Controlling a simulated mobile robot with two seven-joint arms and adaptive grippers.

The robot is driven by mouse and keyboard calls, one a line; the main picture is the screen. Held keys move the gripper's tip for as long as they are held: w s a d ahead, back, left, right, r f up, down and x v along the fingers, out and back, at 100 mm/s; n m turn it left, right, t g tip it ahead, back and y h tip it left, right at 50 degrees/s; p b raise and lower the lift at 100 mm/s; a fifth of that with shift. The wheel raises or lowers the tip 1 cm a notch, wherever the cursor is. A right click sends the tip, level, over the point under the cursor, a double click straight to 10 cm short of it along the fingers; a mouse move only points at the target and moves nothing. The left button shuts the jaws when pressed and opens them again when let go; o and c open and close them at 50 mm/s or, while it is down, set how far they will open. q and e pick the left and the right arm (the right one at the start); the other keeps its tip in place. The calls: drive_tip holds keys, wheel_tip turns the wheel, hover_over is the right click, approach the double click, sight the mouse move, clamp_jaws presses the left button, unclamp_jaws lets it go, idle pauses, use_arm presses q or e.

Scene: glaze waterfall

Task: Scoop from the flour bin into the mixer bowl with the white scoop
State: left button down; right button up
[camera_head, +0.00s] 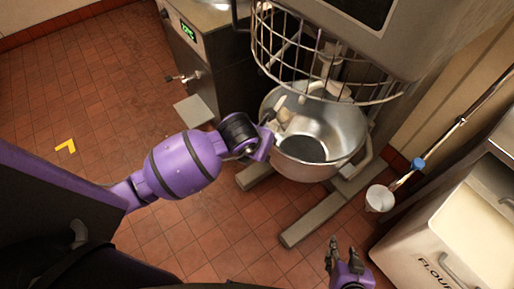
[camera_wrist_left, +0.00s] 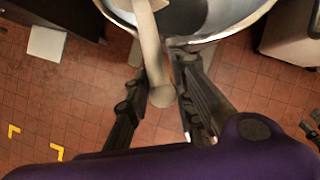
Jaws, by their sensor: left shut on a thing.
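The steel mixer bowl (camera_head: 345,130) sits under the mixer's wire guard; its bottom looks dark. My left gripper (camera_head: 272,130) is at the bowl's left rim. In the left wrist view its fingers (camera_wrist_left: 160,100) are shut on the pale handle of the white scoop (camera_wrist_left: 150,45), which reaches over the bowl rim (camera_wrist_left: 235,25). The scoop's far end is cut off there, and its contents cannot be told. The flour bin (camera_head: 405,235) stands at the lower right, with pale flour (camera_head: 475,235) showing inside. My right gripper (camera_head: 344,256) is open and empty, left of the bin.
A small pale cup (camera_head: 380,198) on a long handle with a blue band is between bowl and bin. The wire guard (camera_head: 320,65) overhangs the bowl. Mixer legs (camera_head: 315,220) stick out across the tiled floor. A steel unit (camera_head: 215,60) with a tap stands at the left.

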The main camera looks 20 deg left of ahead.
use_arm(q)
drive_tip(key=shift+w+d+r+y, duration=0.1)
drive_tip(key=shift+w+d+y, duration=0.05)
drive_tip(key=shift+d+y, duration=0.15)
drive_tip(key=shift+a, duration=0.25)
drive_tip(key=shift+d+y, duration=0.25)
drive_tip(key=shift+y, duration=0.15)
drive_tip(key=shift+f+m+t, duration=0.2)
drive_tip(key=shift+m+t, duration=0.1)
drive_tip(key=shift+a+y, duration=0.15)
drive_tip(key=shift+y, duration=0.25)
drive_tip(key=shift+d+f, duration=0.15)
drive_tip(key=shift+d, duration=0.05)
drive_tip(key=shift+y, duration=0.5)
drive_tip(key=shift+d+f+m+y, duration=0.1)
drive_tip(key=shift+f+m+y, duration=0.1)
drive_tip(key=shift+m+y, duration=0.15)
